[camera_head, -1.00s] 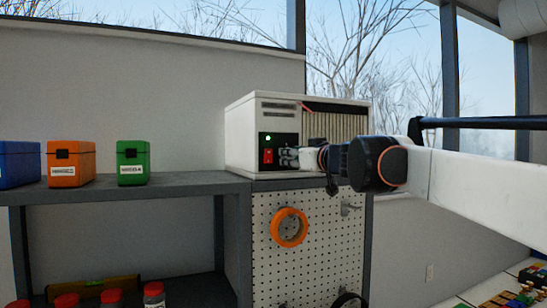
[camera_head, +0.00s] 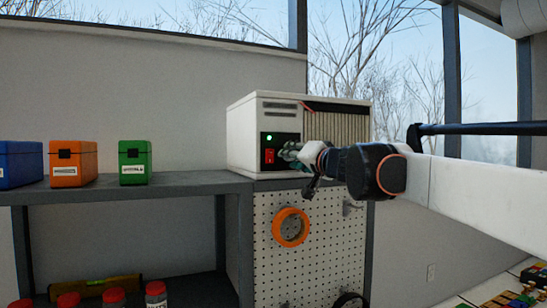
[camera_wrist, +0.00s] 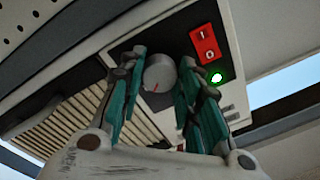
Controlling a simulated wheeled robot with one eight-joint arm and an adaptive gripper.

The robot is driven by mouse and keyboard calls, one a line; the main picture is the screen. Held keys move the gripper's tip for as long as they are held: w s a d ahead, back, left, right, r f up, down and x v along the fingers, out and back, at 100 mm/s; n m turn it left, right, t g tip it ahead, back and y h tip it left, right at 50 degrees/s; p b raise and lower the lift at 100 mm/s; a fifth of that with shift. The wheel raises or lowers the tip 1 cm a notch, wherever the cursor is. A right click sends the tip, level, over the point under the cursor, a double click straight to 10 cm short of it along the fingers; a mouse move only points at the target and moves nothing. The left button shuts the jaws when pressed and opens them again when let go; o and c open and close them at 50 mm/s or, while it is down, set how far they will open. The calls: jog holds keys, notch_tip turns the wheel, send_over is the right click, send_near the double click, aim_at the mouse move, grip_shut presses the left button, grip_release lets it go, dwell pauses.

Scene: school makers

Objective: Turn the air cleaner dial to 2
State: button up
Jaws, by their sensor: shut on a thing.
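The white air cleaner (camera_head: 240,135) stands on the shelf end, and its front panel also shows tilted in the wrist view. Its grey round dial (camera_wrist: 160,73) has a red mark near its lower edge in the wrist view. My gripper (camera_wrist: 160,62) is shut on the dial, with one teal-and-black finger on each side of it. In the head view my gripper (camera_head: 288,152) covers the dial. Numbers around the dial are not legible.
A red rocker switch (camera_wrist: 204,45) and a lit green lamp (camera_wrist: 217,78) sit beside the dial. Blue, orange (camera_head: 72,165) and green (camera_head: 134,163) boxes stand on the shelf to the left. A pegboard (camera_head: 325,250) with an orange tape roll (camera_head: 290,228) is below.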

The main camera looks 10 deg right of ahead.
jog(key=shift+m, duration=0.6)
jog(key=o, duration=1)
jog(key=shift+o, duration=0.2)
jog(key=shift+s, duration=0.15)
jog(key=v, duration=0.7)
jog(key=shift+s, duration=0.15)
